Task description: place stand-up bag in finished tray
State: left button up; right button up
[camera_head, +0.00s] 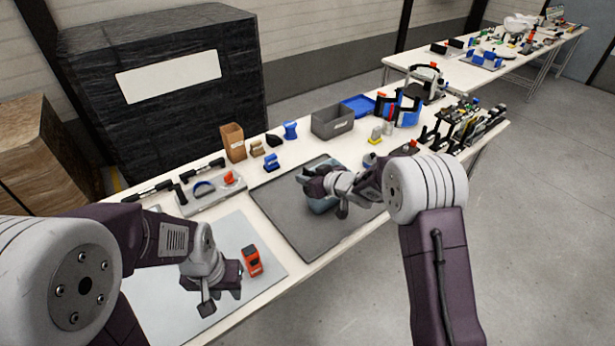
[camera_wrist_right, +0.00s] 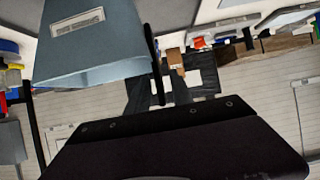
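A blue-grey stand-up bag (camera_head: 322,205) with a pale label shows under my right gripper (camera_head: 326,196), above or on the dark grey mat; I cannot tell if it touches the mat. A grey open bin (camera_head: 332,122) with a white label, possibly the finished tray, stands behind the mat. My left gripper (camera_head: 222,285) is open and empty beside a red-orange object.
The red-orange object (camera_head: 252,260) stands on the pale mat (camera_head: 185,315). The dark grey mat (camera_head: 277,212) is mostly clear. A brown box (camera_head: 233,141), small blue parts and a blue tray (camera_head: 357,104) stand along the back. Racks of tools crowd the right end.

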jog(key=shift+r, duration=0.3)
jog(key=p+v, duration=0.1)
jog(key=v, duration=1.1)
jog(key=shift+s+f, duration=0.1)
jog(key=shift+f, duration=0.05)
